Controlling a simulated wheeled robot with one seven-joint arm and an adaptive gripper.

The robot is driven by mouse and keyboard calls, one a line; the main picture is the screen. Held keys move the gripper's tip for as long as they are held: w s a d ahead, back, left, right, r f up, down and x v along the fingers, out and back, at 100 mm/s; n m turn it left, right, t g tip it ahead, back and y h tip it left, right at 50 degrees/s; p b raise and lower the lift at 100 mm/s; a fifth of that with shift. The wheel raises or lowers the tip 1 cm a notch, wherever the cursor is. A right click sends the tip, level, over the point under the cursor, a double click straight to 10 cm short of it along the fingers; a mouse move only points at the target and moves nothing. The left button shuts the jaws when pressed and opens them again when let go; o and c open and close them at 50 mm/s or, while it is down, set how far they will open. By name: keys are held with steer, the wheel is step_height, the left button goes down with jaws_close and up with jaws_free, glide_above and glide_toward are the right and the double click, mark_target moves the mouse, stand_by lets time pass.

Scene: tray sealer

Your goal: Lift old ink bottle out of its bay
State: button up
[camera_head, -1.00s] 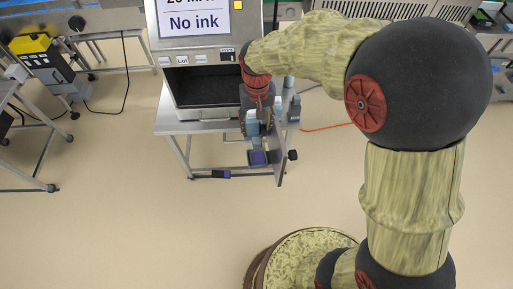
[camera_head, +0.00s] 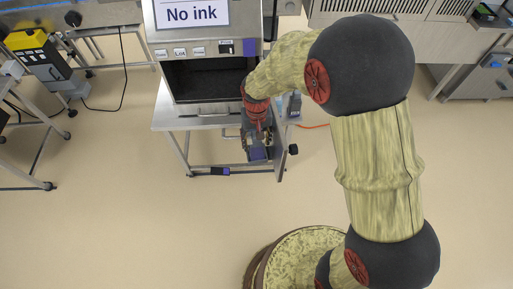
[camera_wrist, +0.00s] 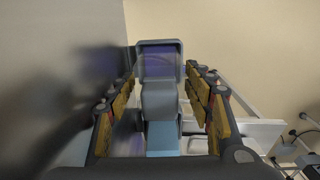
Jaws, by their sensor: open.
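In the wrist view, a grey-blue bottle-like thing (camera_wrist: 160,97) stands between the fingers of my gripper (camera_wrist: 163,88). It has a purple face at its far end and a light blue part at its near end. I take it to be the old ink bottle. The fingers are open on both sides of it, with gaps showing. In the head view, my gripper (camera_head: 257,142) points down beside the sealer's right side, near the open door panel (camera_head: 280,150). It hides most of the bottle and the bay there. A little purple shows below it.
The tray sealer (camera_head: 205,42) reads "No ink" on its screen (camera_head: 192,14) and stands on a metal table (camera_head: 190,118). A grey panel (camera_wrist: 60,70) is close on the left in the wrist view. The floor in front is clear.

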steer(key=shift+f, duration=0.85)
steer(key=shift+c, duration=0.6)
steer(key=shift+r, duration=0.1)
steer(key=c, duration=0.9)
